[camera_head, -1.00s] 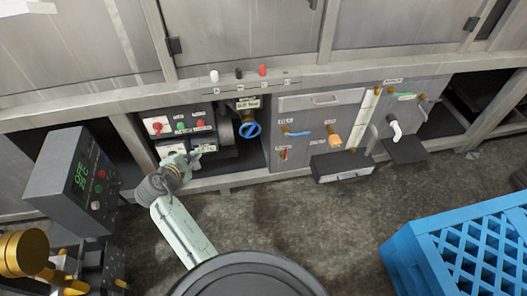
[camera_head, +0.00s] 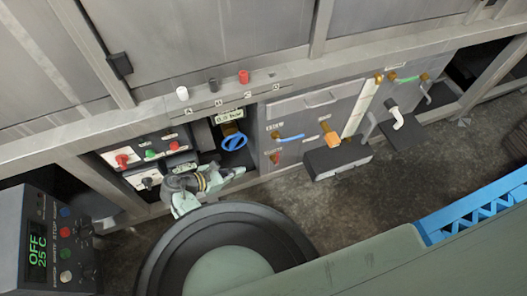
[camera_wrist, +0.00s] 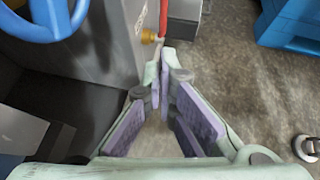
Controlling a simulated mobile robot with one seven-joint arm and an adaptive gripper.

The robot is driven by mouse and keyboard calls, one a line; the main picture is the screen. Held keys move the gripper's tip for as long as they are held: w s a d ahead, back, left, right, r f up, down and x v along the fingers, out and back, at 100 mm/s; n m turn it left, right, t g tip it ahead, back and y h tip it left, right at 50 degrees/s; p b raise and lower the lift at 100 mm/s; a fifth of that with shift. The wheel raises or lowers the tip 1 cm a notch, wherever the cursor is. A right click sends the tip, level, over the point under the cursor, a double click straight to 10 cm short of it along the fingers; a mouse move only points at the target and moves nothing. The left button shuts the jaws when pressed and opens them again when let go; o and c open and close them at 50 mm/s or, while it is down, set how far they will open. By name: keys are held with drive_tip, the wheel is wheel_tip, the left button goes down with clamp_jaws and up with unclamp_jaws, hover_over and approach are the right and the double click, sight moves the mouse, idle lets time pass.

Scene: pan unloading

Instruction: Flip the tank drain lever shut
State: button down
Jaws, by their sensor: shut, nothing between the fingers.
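A small red lever (camera_head: 275,158) sits low on the left side of the grey valve panel. Its label is too small to read, so I cannot be sure that it is the tank drain lever. In the wrist view, a red lever (camera_wrist: 163,17) stands upright on a brass fitting. My gripper (camera_head: 240,171) is in front of the panel, just left of and below that lever. In the wrist view my gripper (camera_wrist: 160,72) is shut and empty. Its fingertips are close below the brass fitting; I cannot tell whether they touch it.
A blue handwheel (camera_head: 235,141) is up and left of the gripper. A blue-handled valve (camera_head: 290,137) and an orange-handled one (camera_head: 329,134) are on the panel. A dark box (camera_head: 338,161) juts out to the right. A blue crate (camera_head: 480,207) stands on the floor further right.

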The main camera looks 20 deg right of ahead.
idle(0.3)
approach(277, 159)
wheel_tip(277, 159, down, 4)
drive_tip(key=shift+w+d+f+p, duration=0.1)
drive_tip(key=shift+w+d+p, duration=0.2)
drive_tip(key=shift+d, duration=0.45)
drive_tip(key=shift+w+d+f+p, duration=0.1)
drive_tip(key=shift+w+d, duration=0.3)
drive_tip(key=shift+d, duration=0.3)
drive_tip(key=shift+w+d+p, duration=0.2)
drive_tip(key=shift+w+d, duration=0.15)
drive_tip(key=shift+d, duration=0.4)
